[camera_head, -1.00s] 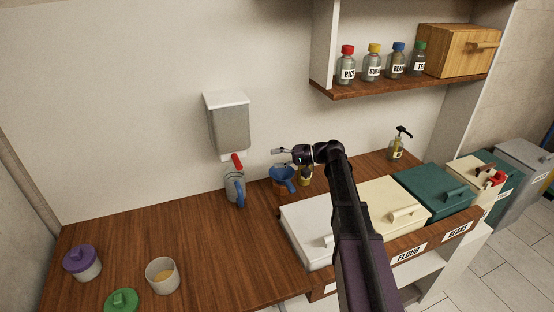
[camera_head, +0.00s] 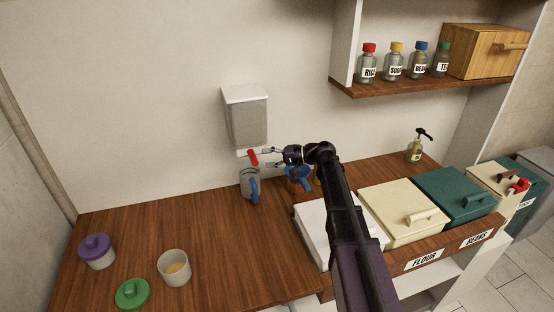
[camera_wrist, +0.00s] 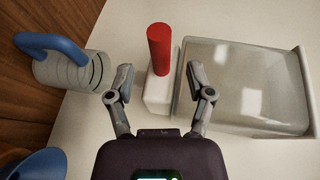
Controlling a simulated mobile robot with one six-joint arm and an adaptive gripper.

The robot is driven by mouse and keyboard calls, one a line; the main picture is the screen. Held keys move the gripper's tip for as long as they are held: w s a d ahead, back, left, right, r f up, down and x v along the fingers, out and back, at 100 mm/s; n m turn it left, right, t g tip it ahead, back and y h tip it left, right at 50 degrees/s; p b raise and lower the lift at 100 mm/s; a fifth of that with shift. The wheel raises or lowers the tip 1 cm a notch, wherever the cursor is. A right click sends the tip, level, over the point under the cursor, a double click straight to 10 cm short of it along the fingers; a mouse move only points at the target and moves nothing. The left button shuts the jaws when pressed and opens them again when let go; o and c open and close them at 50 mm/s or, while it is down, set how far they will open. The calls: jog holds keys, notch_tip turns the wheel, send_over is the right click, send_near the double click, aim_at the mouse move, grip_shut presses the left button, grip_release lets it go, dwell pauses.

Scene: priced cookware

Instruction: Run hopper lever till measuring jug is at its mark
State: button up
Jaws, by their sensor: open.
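The hopper (camera_head: 246,118) is a clear bin with a white lid on the wall. Its red lever (camera_head: 253,158) sticks out below it. In the wrist view the red lever (camera_wrist: 159,48) stands ahead, between the lines of the two fingers and apart from them. My gripper (camera_head: 268,158) is open and empty, just right of the lever; its fingers also show in the wrist view (camera_wrist: 160,82). The measuring jug (camera_head: 247,182), clear with a blue handle, stands on the counter under the hopper. It also shows in the wrist view (camera_wrist: 72,72). Its fill level cannot be made out.
A blue funnel (camera_head: 299,180) stands right of the jug, partly behind my arm. Lidded bins (camera_head: 402,212) line the right side. A cup (camera_head: 174,268), a purple-lidded jar (camera_head: 96,252) and a green lid (camera_head: 132,294) sit at the left. The mid-left counter (camera_head: 185,230) is clear.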

aim_at(253, 159)
jog(key=shift+b+x, duration=0.4)
jog(key=shift+x, duration=2.3)
grip_shut()
